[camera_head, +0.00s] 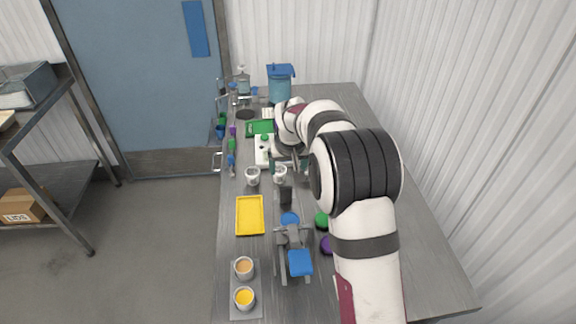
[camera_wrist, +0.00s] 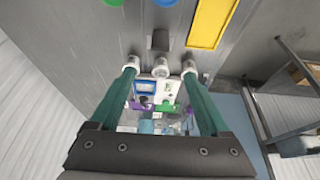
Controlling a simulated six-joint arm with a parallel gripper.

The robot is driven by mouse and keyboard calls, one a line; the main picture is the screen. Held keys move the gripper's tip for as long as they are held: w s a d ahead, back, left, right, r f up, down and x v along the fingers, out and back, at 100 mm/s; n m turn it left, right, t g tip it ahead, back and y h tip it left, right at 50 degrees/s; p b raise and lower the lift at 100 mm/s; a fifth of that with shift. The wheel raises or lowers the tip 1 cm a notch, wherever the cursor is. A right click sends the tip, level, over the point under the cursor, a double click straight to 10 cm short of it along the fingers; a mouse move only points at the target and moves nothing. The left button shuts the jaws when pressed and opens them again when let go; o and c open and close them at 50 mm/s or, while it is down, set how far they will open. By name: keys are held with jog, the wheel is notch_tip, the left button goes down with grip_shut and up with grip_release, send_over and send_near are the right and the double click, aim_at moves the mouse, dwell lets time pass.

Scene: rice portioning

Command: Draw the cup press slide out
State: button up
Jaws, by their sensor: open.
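The cup press (camera_head: 283,262) looks like a grey frame with a blue pad (camera_head: 300,262), standing at the near part of the bench. A blue disc (camera_head: 290,218) lies at its far side; I cannot tell whether it belongs to the slide. The slide is not clearly visible. My gripper (camera_head: 287,164) is farther down the bench, apart from the press. In the wrist view its two green fingers (camera_wrist: 160,72) are spread with nothing held between them. The press itself is outside the wrist view, while the blue disc shows at its top edge (camera_wrist: 165,2).
Two white cups (camera_head: 252,176) (camera_head: 280,175) stand near my fingertips. A dark grey block (camera_head: 286,196) stands between gripper and press. A yellow tray (camera_head: 250,215) lies left; green (camera_head: 321,220) and purple (camera_head: 326,245) discs lie right. Two filled cups (camera_head: 244,267) (camera_head: 244,298) sit near front.

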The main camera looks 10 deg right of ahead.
jog(key=shift+s+r, duration=0.2)
jog(key=shift+r, duration=0.25)
